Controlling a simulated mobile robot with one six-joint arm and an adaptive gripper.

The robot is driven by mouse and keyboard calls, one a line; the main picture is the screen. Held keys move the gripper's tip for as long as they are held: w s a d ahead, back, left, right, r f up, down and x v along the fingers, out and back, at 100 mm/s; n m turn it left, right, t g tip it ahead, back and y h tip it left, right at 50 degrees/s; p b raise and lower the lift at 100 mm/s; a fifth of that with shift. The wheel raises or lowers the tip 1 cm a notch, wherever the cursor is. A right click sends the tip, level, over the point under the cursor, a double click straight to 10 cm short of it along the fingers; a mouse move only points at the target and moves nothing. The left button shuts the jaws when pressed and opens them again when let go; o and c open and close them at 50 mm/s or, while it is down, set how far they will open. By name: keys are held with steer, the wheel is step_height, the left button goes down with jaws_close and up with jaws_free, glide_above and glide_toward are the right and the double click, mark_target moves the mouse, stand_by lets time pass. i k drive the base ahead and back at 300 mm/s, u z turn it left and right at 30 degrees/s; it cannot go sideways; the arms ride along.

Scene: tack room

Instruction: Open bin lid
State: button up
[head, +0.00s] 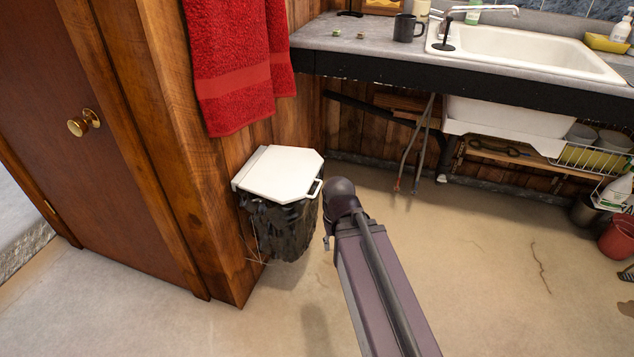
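The bin (286,228) is mounted low against the wooden panel, with a dark plastic bag hanging below its rim. Its white lid (280,172) lies flat and shut on top. A small white loop handle (311,190) sticks out at the lid's right front corner. My arm reaches up from the bottom, and its dark rounded joint is just right of the handle. A small dark tip, seemingly part of my gripper (327,242), shows beside the bag's right side. The rest of the gripper is hidden behind my arm, so its opening cannot be told.
A red towel (236,70) hangs above the bin. A brown door (65,120) is at the left. A counter (350,40) with a white sink (520,50) and a dark mug (404,28) is at the back. Floor (480,270) to the right is mostly clear.

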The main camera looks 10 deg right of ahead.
mark_target(283, 174)
steer(key=u, duration=0.55)
steer(key=k, duration=1.3)
steer(key=z, duration=0.35)
steer(key=i, duration=1)
